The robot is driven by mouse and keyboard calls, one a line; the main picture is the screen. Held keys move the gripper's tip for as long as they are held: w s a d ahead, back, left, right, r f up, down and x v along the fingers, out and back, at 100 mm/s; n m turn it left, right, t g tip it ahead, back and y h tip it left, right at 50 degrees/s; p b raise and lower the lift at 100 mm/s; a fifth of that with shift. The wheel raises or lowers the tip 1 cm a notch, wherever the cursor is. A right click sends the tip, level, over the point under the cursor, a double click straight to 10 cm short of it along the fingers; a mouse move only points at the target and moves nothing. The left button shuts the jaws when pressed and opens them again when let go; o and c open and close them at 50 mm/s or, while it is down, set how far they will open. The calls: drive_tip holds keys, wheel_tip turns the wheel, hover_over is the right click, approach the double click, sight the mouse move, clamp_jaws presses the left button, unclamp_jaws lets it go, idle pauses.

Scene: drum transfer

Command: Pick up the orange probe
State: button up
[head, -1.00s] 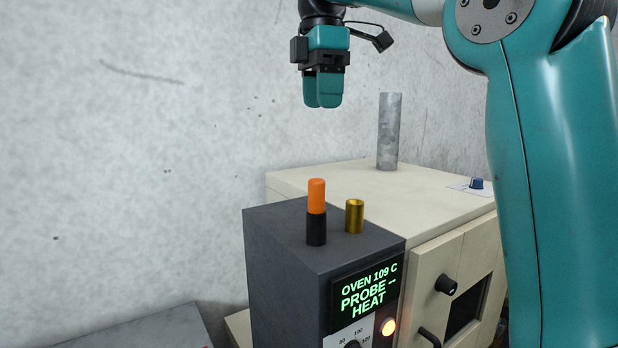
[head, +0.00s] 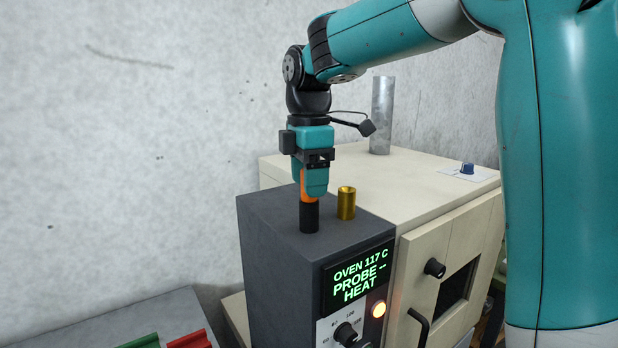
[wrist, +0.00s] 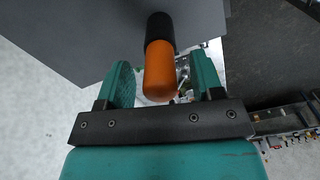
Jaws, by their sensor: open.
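The orange probe (head: 304,183) stands upright in a black holder or base (head: 309,217) on top of the dark grey control box. My gripper (head: 312,190) is lowered over it from above, and its fingers hide much of the orange part in the head view. In the wrist view the probe (wrist: 160,72) lies between the two teal fingers of my gripper (wrist: 162,85), with a gap visible on both sides. The fingers are open and not closed on it.
A brass cylinder (head: 346,203) stands close to the right of the probe on the grey box (head: 270,225). A cream oven (head: 420,185) adjoins it, with a tall grey cylinder (head: 382,115) on top. The box display (head: 360,278) reads OVEN 117 C, PROBE --, HEAT.

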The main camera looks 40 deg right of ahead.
drive_tip(key=shift+f, duration=0.6)
drive_tip(key=c, duration=1)
drive_tip(key=shift+r, duration=0.1)
